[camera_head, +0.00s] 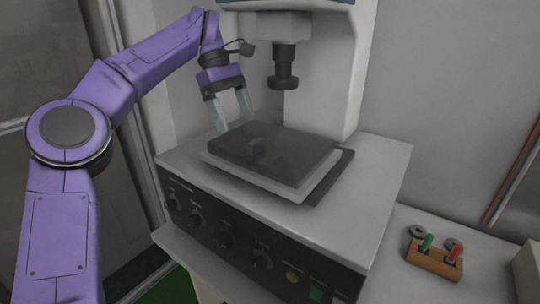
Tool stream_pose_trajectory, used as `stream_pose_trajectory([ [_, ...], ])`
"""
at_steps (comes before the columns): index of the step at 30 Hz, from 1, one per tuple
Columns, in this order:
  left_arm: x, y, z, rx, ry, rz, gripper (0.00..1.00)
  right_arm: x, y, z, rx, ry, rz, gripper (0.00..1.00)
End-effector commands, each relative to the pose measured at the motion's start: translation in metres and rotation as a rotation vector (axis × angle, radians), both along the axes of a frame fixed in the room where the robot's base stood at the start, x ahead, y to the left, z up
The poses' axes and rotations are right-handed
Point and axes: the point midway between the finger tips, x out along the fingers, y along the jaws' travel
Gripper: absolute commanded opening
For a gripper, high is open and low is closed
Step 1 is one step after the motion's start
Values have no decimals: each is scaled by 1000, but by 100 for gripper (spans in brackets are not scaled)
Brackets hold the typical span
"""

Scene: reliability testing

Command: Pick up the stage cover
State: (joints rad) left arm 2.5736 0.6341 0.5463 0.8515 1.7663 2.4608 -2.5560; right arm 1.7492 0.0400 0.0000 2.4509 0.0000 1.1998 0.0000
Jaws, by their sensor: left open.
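My right gripper is not in view.
The machine's column (345,70) rises behind the stage, and its lens-like head (284,70) hangs above the cover. Knobs line the dark front panel (230,232). A small wooden holder (433,262) with green and red pieces stands on the table at right.

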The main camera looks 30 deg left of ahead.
Motion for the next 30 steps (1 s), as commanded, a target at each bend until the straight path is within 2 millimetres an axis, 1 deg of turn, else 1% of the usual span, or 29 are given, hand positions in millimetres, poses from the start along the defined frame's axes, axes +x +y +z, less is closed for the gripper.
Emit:
stream_pose_trajectory([
  [1,0,-8,-5,1,0,-1,83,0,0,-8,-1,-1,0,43],
  [5,-1,-20,-2,1,0,1,83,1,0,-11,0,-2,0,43],
  [8,-4,-35,-5,1,0,0,83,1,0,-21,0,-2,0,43],
  [9,-4,-36,-18,0,2,1,83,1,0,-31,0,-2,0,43],
  [12,-5,-44,-37,0,1,2,83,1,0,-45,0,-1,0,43],
  [16,-5,-50,-47,0,0,3,83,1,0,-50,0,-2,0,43],
  [23,-5,-50,-46,0,0,4,83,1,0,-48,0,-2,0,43],
  [26,-5,-50,-46,0,0,4,54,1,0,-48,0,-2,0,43],
  [27,-5,-50,-46,0,0,4,41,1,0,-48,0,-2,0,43],
  [29,-5,-50,-46,0,0,4,21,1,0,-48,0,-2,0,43],
  [30,-5,-50,-46,0,0,4,16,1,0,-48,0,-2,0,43],
])
